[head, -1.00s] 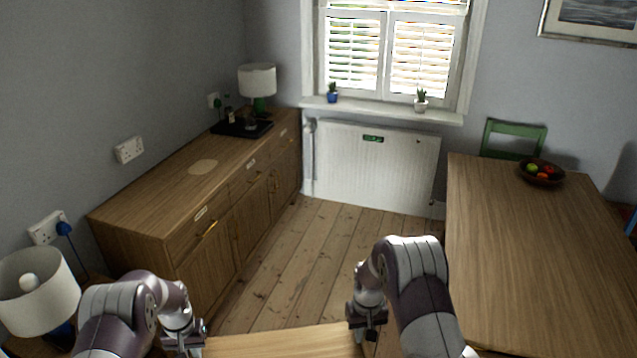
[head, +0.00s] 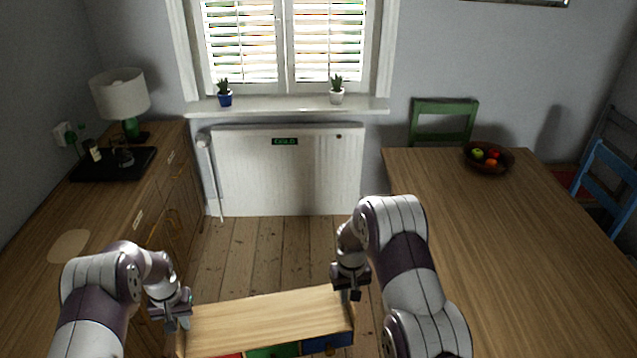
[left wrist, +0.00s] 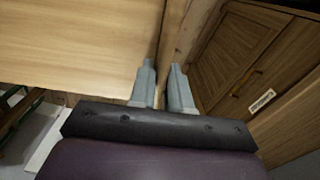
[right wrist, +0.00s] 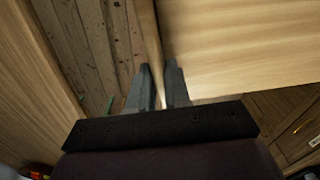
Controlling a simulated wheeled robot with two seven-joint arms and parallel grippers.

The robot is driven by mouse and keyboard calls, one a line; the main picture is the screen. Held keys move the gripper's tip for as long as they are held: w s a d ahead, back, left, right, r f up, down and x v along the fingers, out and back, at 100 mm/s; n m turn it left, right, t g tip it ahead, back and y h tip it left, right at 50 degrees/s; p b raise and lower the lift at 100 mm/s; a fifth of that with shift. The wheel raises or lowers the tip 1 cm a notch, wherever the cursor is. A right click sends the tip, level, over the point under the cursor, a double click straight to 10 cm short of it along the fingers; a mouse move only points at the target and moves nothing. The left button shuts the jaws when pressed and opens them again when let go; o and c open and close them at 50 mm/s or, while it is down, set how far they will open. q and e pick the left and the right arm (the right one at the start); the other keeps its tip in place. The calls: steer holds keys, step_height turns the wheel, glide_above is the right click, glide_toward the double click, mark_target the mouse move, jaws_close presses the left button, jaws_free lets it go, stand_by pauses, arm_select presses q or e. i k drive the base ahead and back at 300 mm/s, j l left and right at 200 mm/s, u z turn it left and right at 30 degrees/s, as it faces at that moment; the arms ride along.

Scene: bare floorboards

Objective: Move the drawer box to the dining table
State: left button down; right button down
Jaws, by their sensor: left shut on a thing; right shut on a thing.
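The drawer box (head: 265,318) has a pale wooden top and red, green and blue fronts along its near side. It is held between my two arms in the head view. My left gripper (head: 178,318) is shut on its left side panel, which also shows between the fingers (left wrist: 166,82) in the left wrist view. My right gripper (head: 350,290) is shut on its right side panel, seen between the fingers (right wrist: 160,82) in the right wrist view. The dining table (head: 500,240) stands to the right of the box, its top mostly bare. The box's underside is hidden.
A wooden sideboard (head: 110,215) with a lamp (head: 120,95) and black tray (head: 112,163) runs along the left. A fruit bowl (head: 489,158) sits at the table's far end. A green chair (head: 443,122) and a blue chair (head: 607,175) stand by the table. Bare floor lies ahead.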

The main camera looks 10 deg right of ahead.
mark_target(526, 273)
steer(key=i+z, duration=0.45)
steer(key=i, duration=0.2)
steer(key=i+j+z, duration=0.15)
steer(key=i+z, duration=0.3)
steer(key=i, duration=0.15)
steer(key=i+l+z, duration=0.15)
steer(key=z, duration=0.35)
steer(key=i+z, duration=0.35)
steer(key=z, duration=0.15)
steer(key=i+j+z, duration=0.1)
steer(key=i+z, duration=0.15)
steer(key=z, duration=0.25)
steer(key=i+z, duration=0.3)
steer(key=z, duration=0.2)
